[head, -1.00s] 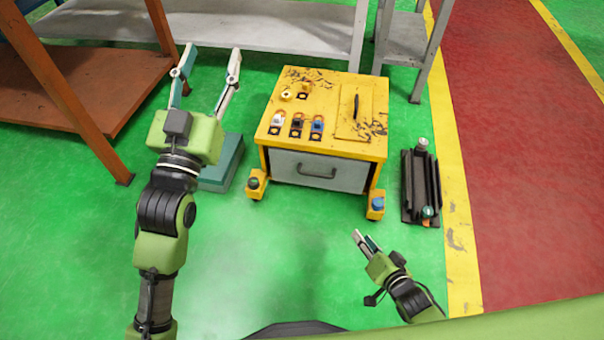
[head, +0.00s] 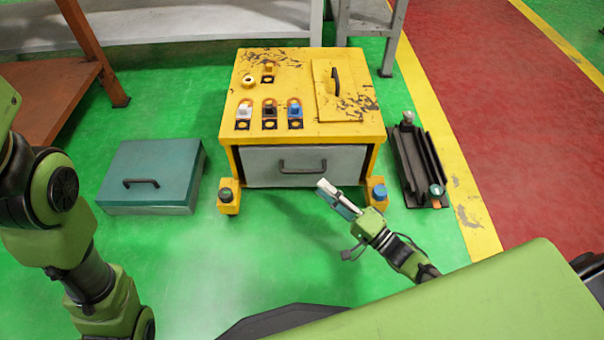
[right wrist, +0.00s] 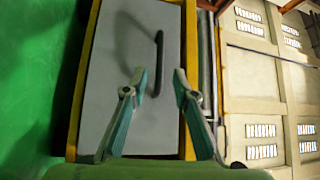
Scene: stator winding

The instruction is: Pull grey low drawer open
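The grey low drawer (head: 345,163) sits shut under the yellow cabinet top in the head view. Its dark bar handle (head: 303,166) is in the middle of its front. In the right wrist view the drawer front (right wrist: 125,65) appears turned on its side, with the handle (right wrist: 158,62) ahead of the gap between my fingertips. My right gripper (head: 325,190) is below and right of the handle in the head view, in front of the drawer. In the right wrist view its fingers (right wrist: 160,82) are apart and hold nothing. My left gripper is out of view.
The yellow cabinet (head: 300,125) carries small coloured parts and a lid with a handle. A teal case (head: 150,170) lies left on the green floor. A black tray (head: 418,165) lies close on the right. The floor in front of the drawer is mostly clear.

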